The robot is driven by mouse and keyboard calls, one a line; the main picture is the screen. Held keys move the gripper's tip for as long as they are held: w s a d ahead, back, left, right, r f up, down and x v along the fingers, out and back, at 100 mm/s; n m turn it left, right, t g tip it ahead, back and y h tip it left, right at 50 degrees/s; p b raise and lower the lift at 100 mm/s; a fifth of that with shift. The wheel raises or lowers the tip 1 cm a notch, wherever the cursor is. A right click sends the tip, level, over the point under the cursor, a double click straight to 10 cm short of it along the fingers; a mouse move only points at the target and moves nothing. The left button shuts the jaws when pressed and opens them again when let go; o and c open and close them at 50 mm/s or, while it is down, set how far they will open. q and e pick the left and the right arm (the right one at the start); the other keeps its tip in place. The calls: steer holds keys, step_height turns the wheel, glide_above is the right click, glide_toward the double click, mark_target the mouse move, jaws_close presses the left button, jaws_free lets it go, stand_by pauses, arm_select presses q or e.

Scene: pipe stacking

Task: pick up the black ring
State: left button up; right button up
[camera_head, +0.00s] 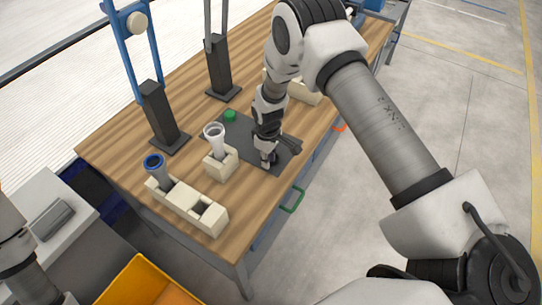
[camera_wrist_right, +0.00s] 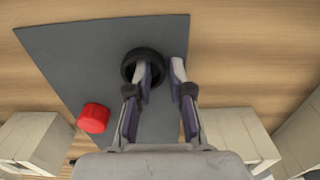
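The black ring (camera_wrist_right: 128,66) lies flat on the dark grey mat (camera_wrist_right: 75,50) in the right wrist view, near the mat's right edge. My right gripper (camera_wrist_right: 161,73) is open over it, pointing down. One fingertip shows over the ring's hole and the other outside its right side, so its wall is between them. I cannot tell whether either finger touches it. In the head view my right gripper (camera_head: 271,160) is low over the mat's front part, and the ring is hard to make out there. My left gripper is outside the frame; only part of that arm shows.
A red cap (camera_wrist_right: 93,118) lies on the mat, left of the ring. A green cap (camera_head: 230,115) sits at the mat's back left. Cream blocks hold a white pipe (camera_head: 214,137) and a blue-rimmed pipe (camera_head: 157,168). Black stands (camera_head: 162,130) rise behind. Bare wood (camera_head: 255,195) lies in front.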

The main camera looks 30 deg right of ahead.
steer(key=shift+s, duration=0.1)
steer(key=shift+r, duration=0.15)
jaws_close()
